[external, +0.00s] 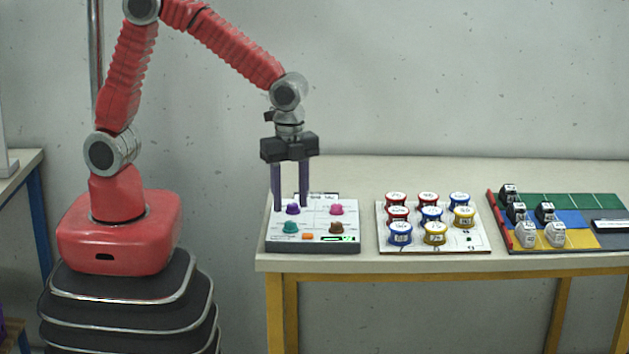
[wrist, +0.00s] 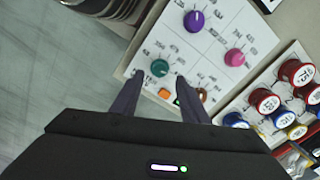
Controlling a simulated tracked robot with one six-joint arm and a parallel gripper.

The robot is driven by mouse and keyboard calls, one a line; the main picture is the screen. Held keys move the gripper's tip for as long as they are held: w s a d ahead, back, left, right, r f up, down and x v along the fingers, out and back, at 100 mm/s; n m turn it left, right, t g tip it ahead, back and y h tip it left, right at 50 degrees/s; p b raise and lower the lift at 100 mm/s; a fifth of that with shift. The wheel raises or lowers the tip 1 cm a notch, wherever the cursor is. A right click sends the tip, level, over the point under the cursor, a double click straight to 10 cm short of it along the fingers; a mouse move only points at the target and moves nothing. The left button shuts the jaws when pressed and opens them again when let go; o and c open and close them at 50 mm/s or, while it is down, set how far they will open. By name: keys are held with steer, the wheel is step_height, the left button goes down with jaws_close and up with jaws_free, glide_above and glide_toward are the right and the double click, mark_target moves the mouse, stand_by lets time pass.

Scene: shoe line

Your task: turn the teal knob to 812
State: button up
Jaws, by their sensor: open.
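The teal knob (external: 290,227) is at the front left of a white control panel (external: 313,215) on the table. It also shows in the wrist view (wrist: 160,68), between and just beyond my fingertips. My gripper (external: 290,207) points down over the panel with its two dark fingers apart and nothing between them. In the external view the fingertips appear level with the purple knob (external: 292,209), above the teal knob; their height over the panel is hard to tell. The teal knob's setting and the green display (external: 336,238) are too small to read.
A pink knob (external: 336,209), a brown knob (external: 336,228) and an orange button (external: 308,236) share the panel. To the right stand a board of labelled spools (external: 480,247) and a coloured mat (external: 590,202) with several shoes.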

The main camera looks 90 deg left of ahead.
mark_target(292, 223)
step_height(292, 223, up, 9)
stand_by(0.4)
steer(key=shift+r, duration=0.1)
stand_by(0.3)
steer(key=s+a+r+n+t, duration=0.2)
steer(key=s+a+n, duration=0.3)
steer(key=s, duration=0.4)
steer(key=s+a+r+n+t, duration=0.3)
steer(key=s+a+n, duration=0.2)
steer(key=s+n, duration=0.2)
steer(key=shift+s+a+r+n+t, duration=0.15)
steer(key=shift+s+a+n+t, duration=0.15)
steer(key=shift+s, duration=0.9)
stand_by(0.5)
